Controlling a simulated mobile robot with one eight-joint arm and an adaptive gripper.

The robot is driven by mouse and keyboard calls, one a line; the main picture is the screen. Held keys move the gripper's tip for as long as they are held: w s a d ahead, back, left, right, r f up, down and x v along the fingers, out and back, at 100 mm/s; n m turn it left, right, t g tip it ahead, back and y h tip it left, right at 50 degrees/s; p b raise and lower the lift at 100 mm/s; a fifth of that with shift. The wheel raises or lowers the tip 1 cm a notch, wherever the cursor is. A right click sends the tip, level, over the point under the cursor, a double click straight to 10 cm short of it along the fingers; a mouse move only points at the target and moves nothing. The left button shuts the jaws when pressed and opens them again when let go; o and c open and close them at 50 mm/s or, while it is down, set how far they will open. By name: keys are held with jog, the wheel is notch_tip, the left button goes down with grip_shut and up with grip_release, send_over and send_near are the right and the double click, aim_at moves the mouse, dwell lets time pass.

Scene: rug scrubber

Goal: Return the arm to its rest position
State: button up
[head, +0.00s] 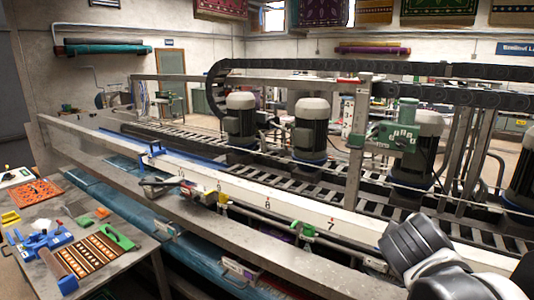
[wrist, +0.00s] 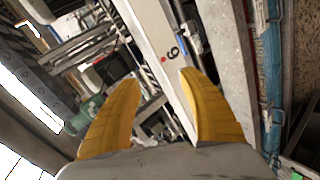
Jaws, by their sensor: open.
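My gripper (wrist: 161,75) shows in the wrist view as two yellow fingers spread apart, with nothing between them. Beyond the fingertips is the long pale rail (wrist: 153,42) of the machine, with a number and a red dot on it. Part of my arm, grey and white, shows at the lower right of the head view, in front of the same rail (head: 300,212). My gripper's fingers cannot be made out in the head view.
The scrubbing machine with several upright motors (head: 311,130) fills the middle and right. A green box (head: 398,130) stands on its frame. A worktable (head: 130,258) at lower left holds a patterned rug piece (head: 90,258), a blue tool (head: 40,240) and a green brush (head: 118,237).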

jog(key=s+a+f+m+g+y+b, duration=0.25)
jog(key=s+a+f+m+y, duration=0.5)
jog(key=s+a+f, duration=0.5)
notch_tip(320, 180, down, 22)
jog(key=h+b, duration=0.1)
jog(key=b, duration=2)
jog(key=shift+d, duration=0.2)
jog(key=shift+w+m, duration=0.1)
jog(key=shift+m, duration=0.15)
